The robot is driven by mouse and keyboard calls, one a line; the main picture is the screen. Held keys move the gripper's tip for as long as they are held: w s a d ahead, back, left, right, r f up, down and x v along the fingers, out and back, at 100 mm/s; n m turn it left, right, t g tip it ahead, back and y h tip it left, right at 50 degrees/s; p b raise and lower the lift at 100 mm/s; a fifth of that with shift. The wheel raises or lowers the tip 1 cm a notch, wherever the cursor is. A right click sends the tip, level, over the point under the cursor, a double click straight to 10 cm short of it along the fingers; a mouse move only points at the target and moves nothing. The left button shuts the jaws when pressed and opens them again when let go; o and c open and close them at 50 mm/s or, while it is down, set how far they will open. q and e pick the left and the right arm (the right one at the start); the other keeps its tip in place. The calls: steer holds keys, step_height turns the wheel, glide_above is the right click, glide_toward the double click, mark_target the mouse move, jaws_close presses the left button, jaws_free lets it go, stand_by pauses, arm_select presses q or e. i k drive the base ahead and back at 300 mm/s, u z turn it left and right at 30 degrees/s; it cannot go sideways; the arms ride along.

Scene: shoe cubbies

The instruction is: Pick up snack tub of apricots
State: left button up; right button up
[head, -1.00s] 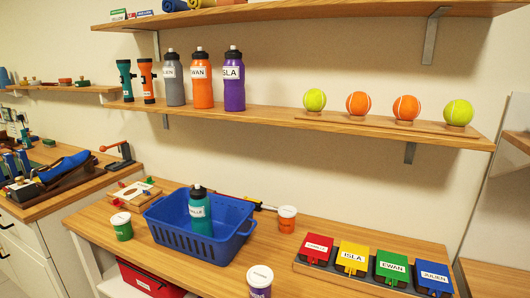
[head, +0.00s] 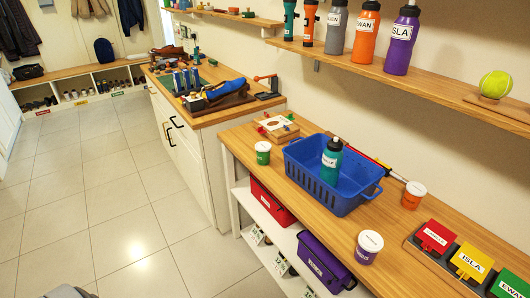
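Three small white-lidded tubs stand on the wooden bench (head: 318,232) in the head view. A green tub (head: 263,154) is left of the blue basket, an orange tub (head: 412,197) is right of it near the wall, and a purple tub (head: 367,250) is near the front edge. Their labels are too small to read, so I cannot tell which holds apricots. Neither of my grippers can be made out. A small grey and dark shape at the bottom left edge is too cut off to identify.
A blue basket (head: 318,192) with a teal bottle (head: 331,160) stands mid-bench. Name-tagged coloured blocks (head: 436,238) are at right. A bottle shelf (head: 425,85) hangs above. Red (head: 272,200) and purple bins (head: 322,262) sit below. The tiled floor (head: 95,190) at left is clear.

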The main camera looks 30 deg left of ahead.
mark_target(263, 148)
steer(key=u, duration=0.05)
steer(key=k, duration=0.45)
steer(key=u, duration=1)
steer(key=i, duration=0.85)
steer(key=z, duration=0.6)
steer(key=i, duration=0.55)
steer(key=z, duration=0.7)
